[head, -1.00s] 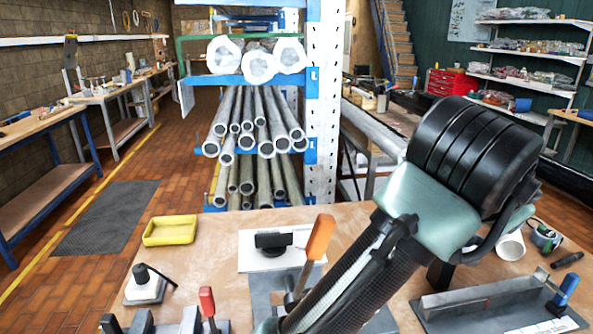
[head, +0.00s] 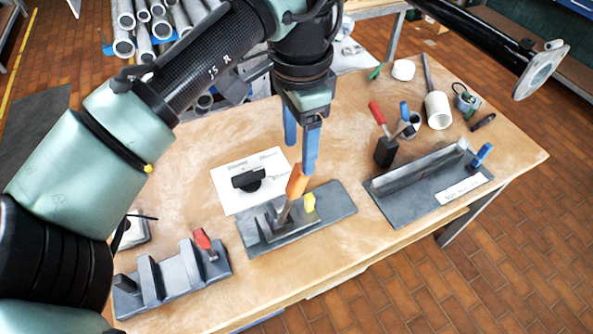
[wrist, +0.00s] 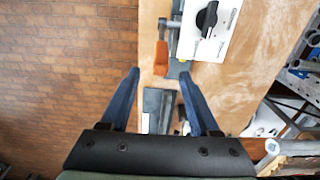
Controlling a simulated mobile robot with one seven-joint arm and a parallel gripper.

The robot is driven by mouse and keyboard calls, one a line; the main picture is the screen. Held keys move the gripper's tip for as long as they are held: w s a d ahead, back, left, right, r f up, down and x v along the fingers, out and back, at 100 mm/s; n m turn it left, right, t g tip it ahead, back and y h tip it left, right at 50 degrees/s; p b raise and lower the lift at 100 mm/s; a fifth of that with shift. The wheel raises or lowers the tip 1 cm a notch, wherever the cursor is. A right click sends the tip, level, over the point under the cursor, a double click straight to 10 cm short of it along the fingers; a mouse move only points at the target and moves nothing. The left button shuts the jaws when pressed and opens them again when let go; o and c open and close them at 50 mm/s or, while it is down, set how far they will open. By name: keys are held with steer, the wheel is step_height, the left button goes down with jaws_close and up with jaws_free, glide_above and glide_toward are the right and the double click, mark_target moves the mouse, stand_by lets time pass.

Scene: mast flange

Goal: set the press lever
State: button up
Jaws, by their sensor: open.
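A lever with an orange handle (head: 297,181) stands up from the middle grey fixture (head: 338,204) on the bench, leaning slightly right. A small yellow part (head: 309,202) sits beside its base. My gripper (head: 301,140) is open and empty, its blue fingers pointing down just above and behind the orange handle in the head view. In the wrist view (wrist: 159,75) the orange handle (wrist: 161,58) shows beyond and between the spread fingertips. I see no contact. Part of the lever's base is hard to make out in the wrist view.
A white plate with a black knob (head: 248,178) lies behind the middle fixture. A left fixture has a red handle (head: 202,238). A right fixture has a blue handle (head: 482,155). The front bench edge is clear.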

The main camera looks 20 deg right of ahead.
mark_target(298, 182)
step_height(298, 182, down, 10)
steer(key=shift+w+r+p, duration=0.1)
steer(key=shift+p, duration=1.05)
jaws_close()
stand_by(0.6)
